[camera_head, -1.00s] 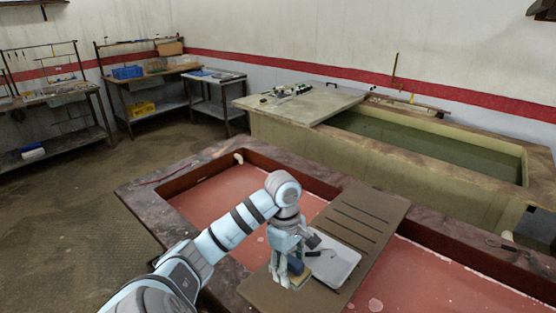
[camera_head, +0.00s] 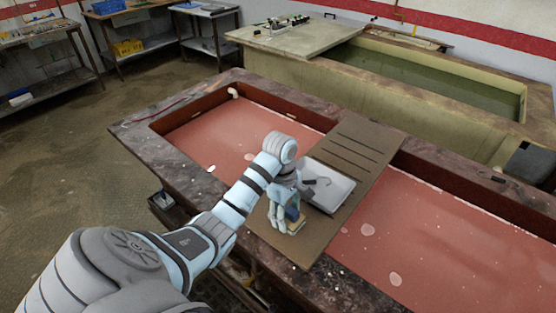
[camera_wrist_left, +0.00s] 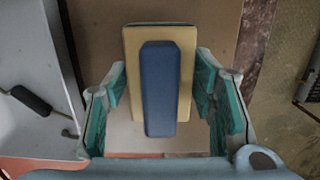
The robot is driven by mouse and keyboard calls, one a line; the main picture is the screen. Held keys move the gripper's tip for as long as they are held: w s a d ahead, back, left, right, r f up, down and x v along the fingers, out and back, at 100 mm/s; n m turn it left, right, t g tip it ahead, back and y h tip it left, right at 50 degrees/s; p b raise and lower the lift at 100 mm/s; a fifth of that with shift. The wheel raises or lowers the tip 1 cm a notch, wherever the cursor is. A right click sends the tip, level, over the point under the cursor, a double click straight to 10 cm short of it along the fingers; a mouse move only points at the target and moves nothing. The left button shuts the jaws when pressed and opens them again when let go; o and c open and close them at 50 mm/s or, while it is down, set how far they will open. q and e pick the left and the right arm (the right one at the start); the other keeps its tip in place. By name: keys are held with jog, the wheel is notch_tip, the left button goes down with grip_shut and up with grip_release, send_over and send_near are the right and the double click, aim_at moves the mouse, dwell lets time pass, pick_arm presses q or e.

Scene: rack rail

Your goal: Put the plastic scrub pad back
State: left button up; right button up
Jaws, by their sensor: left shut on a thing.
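The plastic scrub pad is a tan block (camera_head: 297,226) with a blue handle (camera_head: 292,211) on top. It is over the near part of the brown slotted board; I cannot tell whether it touches it. My left gripper (camera_head: 285,218) is shut on the pad, partly hiding it in the head view. In the left wrist view the blue handle (camera_wrist_left: 160,85) and tan base (camera_wrist_left: 132,50) show between the teal-padded fingers of the left gripper (camera_wrist_left: 160,105). My right gripper is not in view.
A pale tray (camera_head: 338,188) holding a dark-handled tool lies on the brown board (camera_head: 352,145), right beside the gripper. The board spans a reddish basin (camera_head: 415,255) with a stone rim (camera_head: 130,128). A green-water tank (camera_head: 420,75) stands behind. Shelves stand at the far left.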

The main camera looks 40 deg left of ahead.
pick_arm(q)
jog(key=shift+w+f, duration=0.1)
jog(key=shift+f, duration=0.1)
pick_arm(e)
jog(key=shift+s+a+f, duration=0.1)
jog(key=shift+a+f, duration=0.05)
pick_arm(q)
jog(key=shift+a+f, duration=0.1)
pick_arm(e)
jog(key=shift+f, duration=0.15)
pick_arm(q)
jog(key=shift+f, duration=0.15)
jog(key=o, duration=1.2)
jog(key=shift+r, duration=0.2)
